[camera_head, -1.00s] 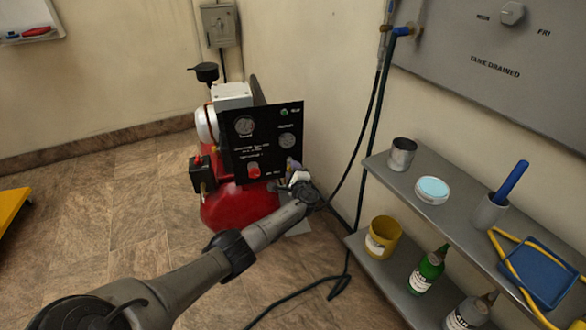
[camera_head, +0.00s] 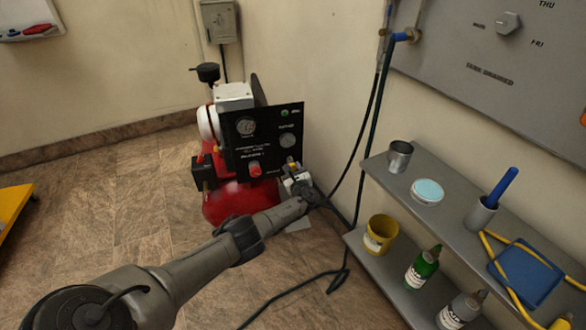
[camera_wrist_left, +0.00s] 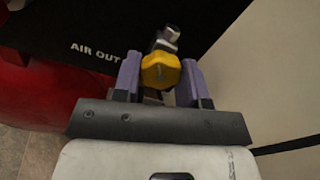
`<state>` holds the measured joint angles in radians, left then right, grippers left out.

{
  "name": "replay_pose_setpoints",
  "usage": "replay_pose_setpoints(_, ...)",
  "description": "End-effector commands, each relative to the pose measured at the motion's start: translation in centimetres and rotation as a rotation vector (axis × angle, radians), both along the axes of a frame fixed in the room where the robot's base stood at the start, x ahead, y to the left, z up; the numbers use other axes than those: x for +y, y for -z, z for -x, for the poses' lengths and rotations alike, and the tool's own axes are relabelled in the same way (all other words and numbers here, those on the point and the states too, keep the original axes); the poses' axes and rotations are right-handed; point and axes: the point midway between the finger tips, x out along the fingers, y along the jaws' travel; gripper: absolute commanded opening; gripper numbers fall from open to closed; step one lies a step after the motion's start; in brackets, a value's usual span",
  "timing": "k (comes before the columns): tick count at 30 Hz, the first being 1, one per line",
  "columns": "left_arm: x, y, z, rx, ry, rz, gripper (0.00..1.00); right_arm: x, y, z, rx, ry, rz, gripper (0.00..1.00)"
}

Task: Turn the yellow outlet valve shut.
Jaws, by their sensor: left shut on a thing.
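The yellow outlet valve (camera_wrist_left: 160,70) sits beside the "AIR OUT" label on the black panel in the left wrist view. A metal fitting (camera_wrist_left: 168,36) shows just beyond it. My left gripper (camera_wrist_left: 160,82) is shut on the valve, with one purple finger on each side of it. In the head view my left gripper (camera_head: 294,176) is at the lower right corner of the black panel (camera_head: 262,140), and only a bit of yellow (camera_head: 293,166) shows there. The red compressor tank (camera_head: 236,202) is below the panel. My right gripper is not in view.
A grey shelf (camera_head: 440,212) on the right holds a metal cup (camera_head: 399,156), a yellow pot (camera_head: 380,234) and a green bottle (camera_head: 423,268). Dark hoses (camera_head: 352,180) hang along the wall. The floor to the left is mostly clear.

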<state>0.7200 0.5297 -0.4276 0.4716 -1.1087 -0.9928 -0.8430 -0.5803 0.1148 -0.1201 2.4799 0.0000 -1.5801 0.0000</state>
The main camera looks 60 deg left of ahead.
Motion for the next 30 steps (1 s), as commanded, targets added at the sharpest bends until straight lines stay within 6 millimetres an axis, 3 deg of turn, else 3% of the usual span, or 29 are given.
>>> replay_pose_setpoints(15,-0.02,0.16,0.12,0.381,0.001,-0.121,0.15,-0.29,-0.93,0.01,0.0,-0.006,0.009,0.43)
replay_pose_setpoints(30,0.03,0.29,0.24,0.513,0.001,-0.163,0.15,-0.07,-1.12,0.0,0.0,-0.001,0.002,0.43)
